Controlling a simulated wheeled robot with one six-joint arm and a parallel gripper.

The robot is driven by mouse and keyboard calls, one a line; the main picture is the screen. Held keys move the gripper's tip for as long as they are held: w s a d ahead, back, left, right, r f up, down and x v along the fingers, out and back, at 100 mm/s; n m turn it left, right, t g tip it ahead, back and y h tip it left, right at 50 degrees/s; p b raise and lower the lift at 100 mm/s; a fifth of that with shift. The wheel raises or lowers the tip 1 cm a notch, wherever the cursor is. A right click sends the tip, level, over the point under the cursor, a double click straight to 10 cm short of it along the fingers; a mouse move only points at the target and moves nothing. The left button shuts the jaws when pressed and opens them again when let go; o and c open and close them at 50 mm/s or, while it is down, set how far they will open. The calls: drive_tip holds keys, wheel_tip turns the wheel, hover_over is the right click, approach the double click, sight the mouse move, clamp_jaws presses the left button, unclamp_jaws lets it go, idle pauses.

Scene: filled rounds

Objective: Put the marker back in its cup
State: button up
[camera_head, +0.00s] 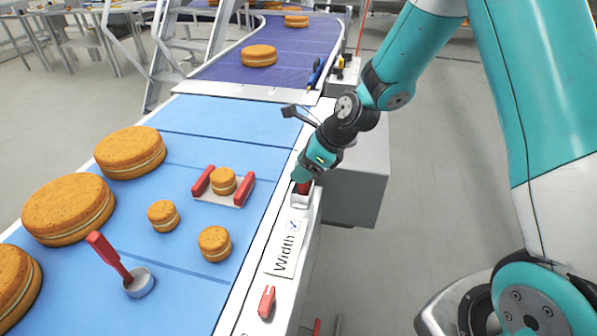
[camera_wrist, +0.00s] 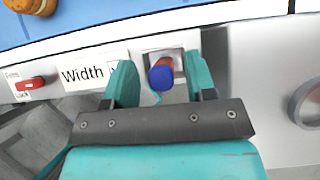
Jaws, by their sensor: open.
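The marker (camera_wrist: 161,76) shows in the wrist view as a blue end with some red behind it. It stands at a small white square cup (camera_wrist: 150,55) on the conveyor's side rail, with its red part within the cup's outline. In the head view the cup (camera_head: 301,201) shows with red at its mouth, just below my gripper (camera_head: 303,179). My gripper's two teal fingers (camera_wrist: 158,62) are apart in the wrist view, one on each side of the marker. The blue end lies between them, and a gap shows on both sides. How deep the marker sits is hidden.
A Width label (camera_head: 286,249) with a tick and a red switch (camera_head: 266,301) are on the rail. The blue belt (camera_head: 195,290) carries several filled rounds, a red-jawed gauge (camera_head: 248,190) around one round, and a red-handled round tool (camera_head: 138,283). A grey box (camera_head: 355,185) is beside the rail.

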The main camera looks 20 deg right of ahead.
drive_tip(key=v, duration=0.9)
drive_tip(key=s+a+r+n+g, duration=0.1)
drive_tip(key=s+a+r+n, duration=0.3)
drive_tip(key=s+n, duration=0.8)
drive_tip(key=s+a+r+n+g+h, duration=0.1)
drive_tip(key=s+a+r+n, duration=0.4)
drive_tip(key=s+n, duration=0.7)
drive_tip(key=n+g, duration=0.1)
drive_tip(key=n, duration=0.7)
drive_tip(key=shift+g, duration=0.3)
